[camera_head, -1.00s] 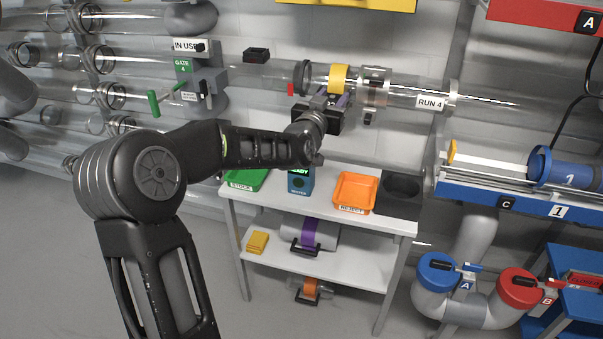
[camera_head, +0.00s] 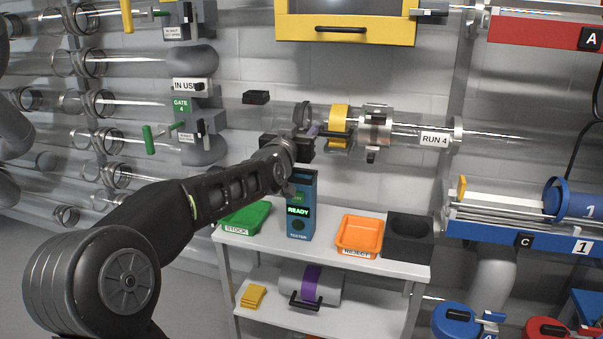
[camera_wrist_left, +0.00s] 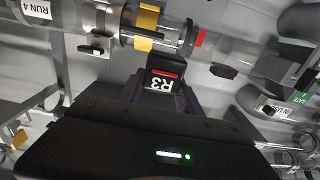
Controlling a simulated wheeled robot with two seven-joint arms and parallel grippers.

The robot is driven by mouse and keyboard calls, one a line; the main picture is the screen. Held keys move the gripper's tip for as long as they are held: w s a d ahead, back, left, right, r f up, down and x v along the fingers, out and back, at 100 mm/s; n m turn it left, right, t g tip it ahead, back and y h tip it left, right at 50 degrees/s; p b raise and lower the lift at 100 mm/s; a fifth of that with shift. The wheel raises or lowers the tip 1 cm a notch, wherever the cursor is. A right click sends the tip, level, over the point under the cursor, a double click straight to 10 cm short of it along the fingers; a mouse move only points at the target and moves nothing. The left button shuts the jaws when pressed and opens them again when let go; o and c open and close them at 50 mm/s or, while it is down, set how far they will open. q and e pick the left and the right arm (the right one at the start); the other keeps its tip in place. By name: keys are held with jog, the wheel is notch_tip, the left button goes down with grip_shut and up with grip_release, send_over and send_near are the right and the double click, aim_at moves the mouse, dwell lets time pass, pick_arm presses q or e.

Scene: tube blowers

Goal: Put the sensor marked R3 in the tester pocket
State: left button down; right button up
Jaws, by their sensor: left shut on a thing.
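The sensor marked R3 (camera_wrist_left: 163,80) is a small black block with a red stripe and white lettering, seen in the left wrist view. My left gripper (camera_wrist_left: 160,95) is shut on it. In the head view my left gripper (camera_head: 312,131) is in front of the clear pipe, just left of the yellow collar (camera_head: 339,112); the sensor cannot be made out there. The tester (camera_head: 299,224) is a teal box with a lit READY display, standing on the table below the gripper. My right gripper is not in view.
On the table (camera_head: 372,262) a green STOCK tray (camera_head: 246,217) stands left of the tester. An orange REJECT tray (camera_head: 360,232) and a black block with a recess (camera_head: 408,252) stand right. The RUN 4 pipe (camera_head: 400,135) runs above.

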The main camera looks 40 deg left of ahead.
pick_arm(q)
jog(key=shift+f, duration=1.55)
jog(key=shift+b, duration=0.3)
jog(key=shift+f+b, duration=0.75)
jog(key=shift+f, duration=1.75)
jog(key=shift+f, duration=0.15)
jog(key=c, duration=0.8)
grip_release()
